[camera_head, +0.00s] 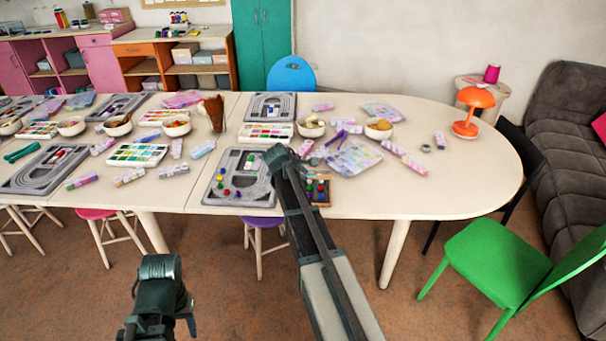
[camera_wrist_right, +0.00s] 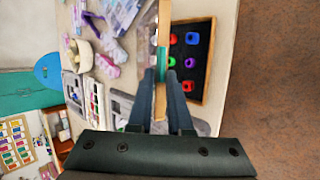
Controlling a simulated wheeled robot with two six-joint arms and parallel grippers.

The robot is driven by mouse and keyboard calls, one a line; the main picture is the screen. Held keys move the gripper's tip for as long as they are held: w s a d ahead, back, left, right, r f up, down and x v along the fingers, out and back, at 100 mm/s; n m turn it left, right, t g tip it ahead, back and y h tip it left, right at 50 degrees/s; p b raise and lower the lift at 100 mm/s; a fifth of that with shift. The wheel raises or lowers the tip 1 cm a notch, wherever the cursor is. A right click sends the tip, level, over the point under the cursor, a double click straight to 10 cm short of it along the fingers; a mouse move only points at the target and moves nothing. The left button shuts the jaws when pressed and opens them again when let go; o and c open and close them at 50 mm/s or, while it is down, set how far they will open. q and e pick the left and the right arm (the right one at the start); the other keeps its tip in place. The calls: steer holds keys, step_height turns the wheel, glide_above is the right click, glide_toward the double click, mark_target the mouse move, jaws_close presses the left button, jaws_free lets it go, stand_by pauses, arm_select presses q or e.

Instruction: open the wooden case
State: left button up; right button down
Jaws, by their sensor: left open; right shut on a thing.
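The wooden case (camera_head: 327,203) lies near the front edge of the white table, partly hidden behind my right arm. In the right wrist view its wooden rim (camera_wrist_right: 208,61) surrounds a dark inside with several coloured beads. Its lid (camera_wrist_right: 164,25) shows nearly edge-on there, raised from the base. My right gripper (camera_wrist_right: 163,80) is shut on the lid's edge, with a finger on either side. In the head view my right gripper (camera_head: 280,158) reaches over the table beside the case. My left gripper (camera_head: 163,275) is open and empty, low in front of the table.
A grey bead board (camera_head: 213,195) with several coloured pieces lies left of the case. A patterned sheet (camera_head: 354,158), white bowls and paint trays lie behind. An orange lamp (camera_head: 474,97) stands at the right. The table's right front is clear. A green chair (camera_head: 505,258) stands at the right.

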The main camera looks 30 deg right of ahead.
stand_by(0.3)
steer(key=r+p, duration=0.1)
steer(key=w+r+g+p, duration=0.1)
steer(key=p, duration=0.1)
steer(key=shift+w+d, duration=0.2)
steer(key=shift+d, duration=0.2)
steer(key=shift+w+d+r+g+y+p, duration=0.35)
steer(key=shift+w+r+g+y+p, duration=0.2)
steer(key=shift+p, duration=0.4)
steer(key=shift+s+f, duration=0.1)
steer(key=shift+f, duration=0.05)
steer(key=w+r+p, duration=0.1)
steer(key=w+d+p, duration=0.1)
steer(key=shift+r+n+g+y+p, duration=0.3)
steer(key=shift+r+g+y+p, duration=0.05)
steer(key=shift+r, duration=0.05)
steer(key=shift+w+d+r+g+y+p, duration=0.2)
steer(key=shift+w+d+g+y+p, duration=0.15)
steer(key=shift+p, duration=0.2)
